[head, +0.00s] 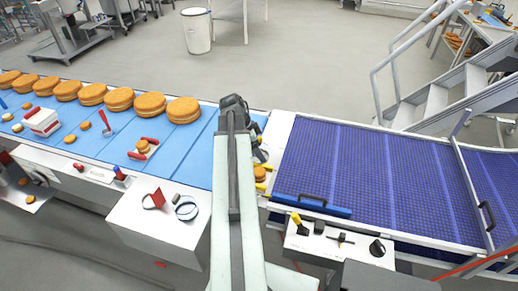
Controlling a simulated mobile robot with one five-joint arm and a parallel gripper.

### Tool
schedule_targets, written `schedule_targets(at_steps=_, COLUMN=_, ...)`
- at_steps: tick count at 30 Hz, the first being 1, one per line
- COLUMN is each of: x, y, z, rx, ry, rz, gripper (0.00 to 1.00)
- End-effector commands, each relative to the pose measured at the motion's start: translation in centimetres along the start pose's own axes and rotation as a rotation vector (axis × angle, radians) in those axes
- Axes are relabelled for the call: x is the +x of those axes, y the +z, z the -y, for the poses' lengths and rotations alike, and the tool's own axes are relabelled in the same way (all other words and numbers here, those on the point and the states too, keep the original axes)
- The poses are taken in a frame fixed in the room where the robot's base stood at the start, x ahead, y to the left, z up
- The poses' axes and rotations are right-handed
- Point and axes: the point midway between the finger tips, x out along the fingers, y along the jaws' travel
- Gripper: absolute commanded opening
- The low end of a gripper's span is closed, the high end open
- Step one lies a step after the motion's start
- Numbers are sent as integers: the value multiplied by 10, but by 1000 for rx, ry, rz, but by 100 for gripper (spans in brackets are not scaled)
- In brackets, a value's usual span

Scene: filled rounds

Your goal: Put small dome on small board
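My gripper (262,176) has yellow fingers and is at the near end of my arm, over the white strip between the blue belt and the purple belt. A small orange-brown dome (260,173) sits between the fingers and looks held by them; the arm partly hides this area. A small board (151,151) with red end pieces lies on the blue belt, left of my gripper. A small round brown piece (143,146) rests on it.
Large filled rounds (150,104) line the blue belt's (185,150) far edge. A white box with red (42,121), small rounds and a red-handled tool (105,122) are at left. The purple belt (370,180) is clear except for a blue bar with a black handle (312,205).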

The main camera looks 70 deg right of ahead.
Motion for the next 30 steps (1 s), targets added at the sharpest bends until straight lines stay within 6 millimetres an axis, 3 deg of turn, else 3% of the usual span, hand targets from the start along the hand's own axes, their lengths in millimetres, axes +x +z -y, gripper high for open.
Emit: schedule_targets(at_steps=30, x=101, y=41, z=0, rx=1, ry=1, rz=0, gripper=35)
